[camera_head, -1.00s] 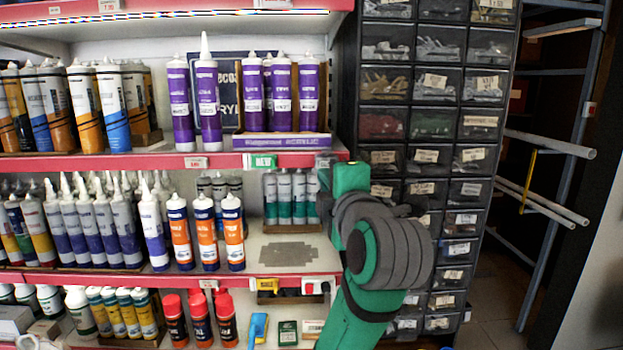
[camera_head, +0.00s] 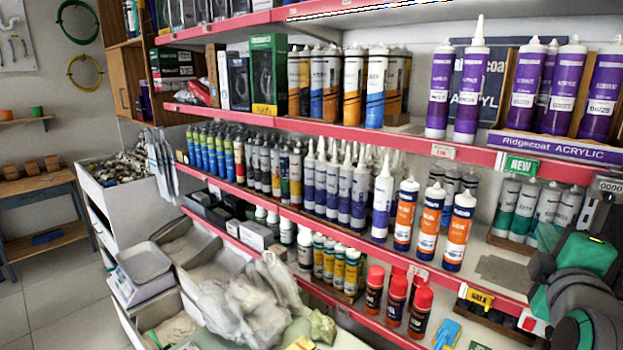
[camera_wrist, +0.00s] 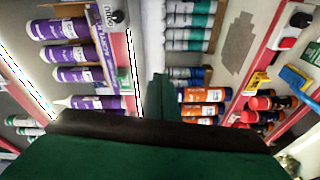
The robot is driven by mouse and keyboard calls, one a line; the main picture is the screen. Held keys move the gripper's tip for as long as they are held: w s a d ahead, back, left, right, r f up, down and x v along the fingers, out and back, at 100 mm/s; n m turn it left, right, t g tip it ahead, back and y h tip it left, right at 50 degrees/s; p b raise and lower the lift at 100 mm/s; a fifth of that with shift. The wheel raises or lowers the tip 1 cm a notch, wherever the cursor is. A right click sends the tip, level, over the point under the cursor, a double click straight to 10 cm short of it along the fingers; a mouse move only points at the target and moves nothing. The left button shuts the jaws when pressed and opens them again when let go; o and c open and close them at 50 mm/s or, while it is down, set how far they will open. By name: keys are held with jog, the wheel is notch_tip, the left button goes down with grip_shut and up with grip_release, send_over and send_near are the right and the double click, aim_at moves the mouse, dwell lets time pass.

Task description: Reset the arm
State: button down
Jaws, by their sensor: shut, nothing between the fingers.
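My arm (camera_head: 580,285), green and dark grey, shows at the right edge of the head view, in front of the shelves. My gripper (camera_wrist: 158,95) shows in the wrist view as a narrow green shape rising from the wide dark green body at the bottom. It is shut and empty, pointing toward the shelves. How far its tips are from the shelf goods I cannot tell.
Shelves with red edges (camera_head: 440,152) hold purple tubes (camera_head: 470,85), orange-and-blue tubes (camera_head: 405,215) and red-capped cans (camera_head: 396,300). Grey bins with a plastic bag (camera_head: 250,300) stand lower left. A wooden bench (camera_head: 40,195) is at far left. Floor (camera_head: 60,290) is clear there.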

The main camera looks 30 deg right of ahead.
jog(key=w+a+f+m+t+y, duration=0.1)
jog(key=w+a+f, duration=0.4)
jog(key=f, duration=0.5)
jog(key=w+a+f+m+t+y, duration=0.1)
jog(key=w+a+f, duration=0.2)
jog(key=w+f, duration=0.55)
jog(key=s+a+f+m+t+y, duration=0.15)
jog(key=a+f+y, duration=0.35)
jog(key=a+f, duration=2.05)
jog(key=s+a+f+t+y, duration=0.1)
jog(key=s+a+f, duration=0.15)
jog(key=a, duration=0.25)
jog(key=s+a+f+t+y, duration=0.1)
jog(key=s+a, duration=0.2)
jog(key=a, duration=0.3)
jog(key=s+a+m+y, duration=0.1)
jog(key=s+a+y, duration=0.1)
jog(key=s+a, duration=0.4)
jog(key=s+a+y, duration=0.3)
jog(key=s+a, duration=0.4)
jog(key=s, duration=0.4)
jog(key=shift+s+f+m, duration=0.2)
jog(key=shift+s+m, duration=0.15)
jog(key=shift+s, duration=0.05)
